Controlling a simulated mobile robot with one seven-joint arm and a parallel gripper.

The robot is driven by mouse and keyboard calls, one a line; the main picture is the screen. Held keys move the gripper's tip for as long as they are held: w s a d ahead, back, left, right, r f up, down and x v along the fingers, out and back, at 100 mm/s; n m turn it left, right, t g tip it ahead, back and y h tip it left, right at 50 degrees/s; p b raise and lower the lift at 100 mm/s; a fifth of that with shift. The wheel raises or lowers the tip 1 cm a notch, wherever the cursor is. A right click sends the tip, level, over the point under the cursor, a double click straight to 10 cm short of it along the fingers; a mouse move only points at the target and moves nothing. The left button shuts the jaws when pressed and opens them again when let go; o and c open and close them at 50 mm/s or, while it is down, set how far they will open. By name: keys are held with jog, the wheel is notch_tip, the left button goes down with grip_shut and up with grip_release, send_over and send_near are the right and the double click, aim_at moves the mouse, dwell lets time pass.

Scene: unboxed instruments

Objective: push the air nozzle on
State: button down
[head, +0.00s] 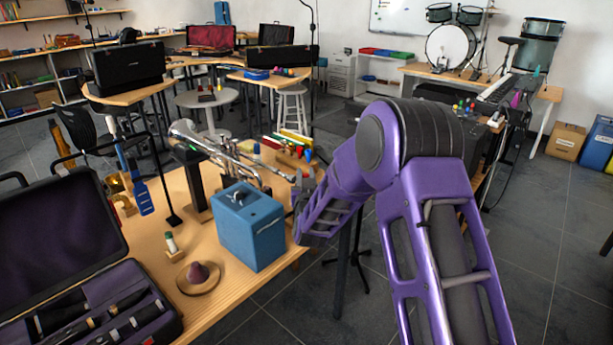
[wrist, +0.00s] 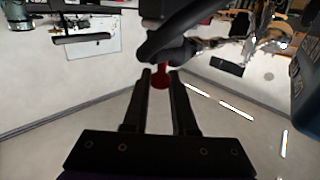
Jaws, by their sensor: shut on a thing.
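In the wrist view my gripper (wrist: 160,76) has its two dark fingers close together around a small rounded red piece (wrist: 160,82). I cannot tell for certain that this piece is the air nozzle. A black curved body (wrist: 185,28) lies across the view just beyond the fingertips and hides part of the red piece. I cannot tell whether the two are joined. In the head view my purple arm reaches to the right edge of the wooden table, near the blue box (head: 250,225). My fingertips and the held piece are not clear there.
A silver trumpet (head: 235,152) lies across the back of the table. A cone-shaped mute (head: 199,277) and a small green-capped bottle (head: 171,243) stand in front. An open black case (head: 62,235) fills the left. Open floor lies right of the table.

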jog(key=shift+w+a+f+b, duration=0.15)
jog(key=shift+w+a+b, duration=0.6)
jog(key=shift+a, duration=0.3)
jog(key=shift+w+a, duration=0.2)
jog(key=shift+r, duration=0.3)
jog(key=c, duration=0.7)
grip_release()
jog(key=shift+f, duration=0.1)
jog(key=s+d, duration=0.2)
jog(key=s, duration=1.5)
jog(key=shift+s, duration=0.1)
